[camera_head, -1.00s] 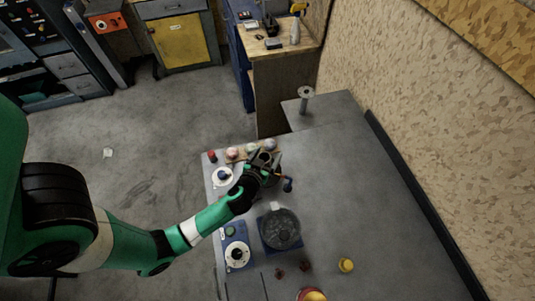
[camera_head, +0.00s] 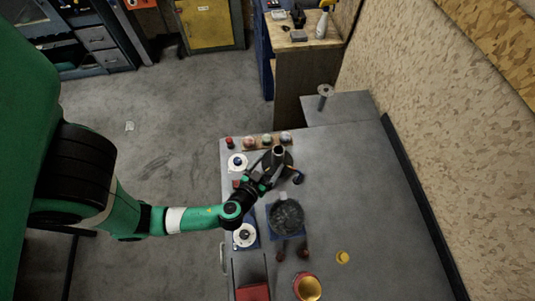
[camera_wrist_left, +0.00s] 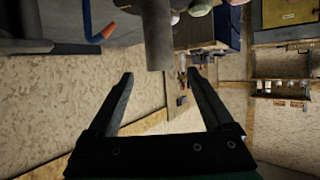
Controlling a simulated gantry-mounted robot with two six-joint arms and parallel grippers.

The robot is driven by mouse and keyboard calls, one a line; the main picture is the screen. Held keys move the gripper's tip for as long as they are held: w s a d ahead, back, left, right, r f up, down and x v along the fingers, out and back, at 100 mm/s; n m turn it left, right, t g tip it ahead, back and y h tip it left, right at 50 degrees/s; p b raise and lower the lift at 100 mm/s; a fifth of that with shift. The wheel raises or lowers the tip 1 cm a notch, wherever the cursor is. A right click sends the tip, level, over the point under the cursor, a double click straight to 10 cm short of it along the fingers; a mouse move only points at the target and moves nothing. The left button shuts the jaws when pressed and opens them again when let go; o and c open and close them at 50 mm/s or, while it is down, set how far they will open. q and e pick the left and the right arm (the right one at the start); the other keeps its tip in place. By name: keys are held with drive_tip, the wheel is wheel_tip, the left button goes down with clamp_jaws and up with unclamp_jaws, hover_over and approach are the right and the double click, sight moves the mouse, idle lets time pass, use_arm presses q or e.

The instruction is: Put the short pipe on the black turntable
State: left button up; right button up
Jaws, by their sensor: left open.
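The short grey pipe (camera_head: 278,152) stands upright on the black turntable (camera_head: 288,160) near the back of the table. In the left wrist view the pipe (camera_wrist_left: 158,40) is a grey cylinder beyond my fingertips, apart from them. My left gripper (camera_head: 271,174) is just in front of the turntable, its fingers pointing towards the pipe. It is open, and the left wrist view shows nothing between its fingers (camera_wrist_left: 160,74). Part of the turntable is hidden by the pipe and the gripper. My right gripper is not in view.
A round dark glassy dish (camera_head: 286,216) on a blue base stands in front of the turntable. A blue-and-orange handled part (camera_head: 298,178) is beside the turntable. Several small knobs (camera_head: 267,140) line the back edge. The right of the table is clear.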

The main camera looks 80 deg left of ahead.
use_arm(q)
drive_tip(key=shift+s+d+r+p, duration=0.2)
drive_tip(key=shift+s+d+p, duration=0.1)
drive_tip(key=shift+p, duration=0.1)
drive_tip(key=w+d+r+t+h, duration=0.1)
drive_tip(key=w+d+r+t, duration=0.2)
drive_tip(key=w+r, duration=0.65)
drive_tip(key=w+d+r+m+t+h, duration=0.15)
drive_tip(key=w+r, duration=0.45)
drive_tip(key=r, duration=0.7)
drive_tip(key=w+d+r+t+h, duration=0.1)
drive_tip(key=w+d+r+t, duration=0.3)
drive_tip(key=w+r, duration=0.5)
drive_tip(key=s+d+r+m+t+h, duration=0.1)
drive_tip(key=s+d+r+t, duration=0.1)
drive_tip(key=r, duration=0.8)
drive_tip(key=s+d+r+m+t+h, duration=0.1)
drive_tip(key=s+r+m+t+h, duration=0.15)
drive_tip(key=r, duration=0.85)
drive_tip(key=s+d+r+m+t+h, duration=0.1)
drive_tip(key=s+r+m+t+h, duration=0.1)
drive_tip(key=s+r, duration=0.2)
drive_tip(key=s+d+r+m+t+h, duration=0.2)
drive_tip(key=s+r+m+t, duration=0.1)
drive_tip(key=r, duration=0.8)
drive_tip(key=shift+s+d+r+h, duration=0.15)
drive_tip(key=shift+s+r+h, duration=0.1)
drive_tip(key=shift+s+h, duration=0.25)
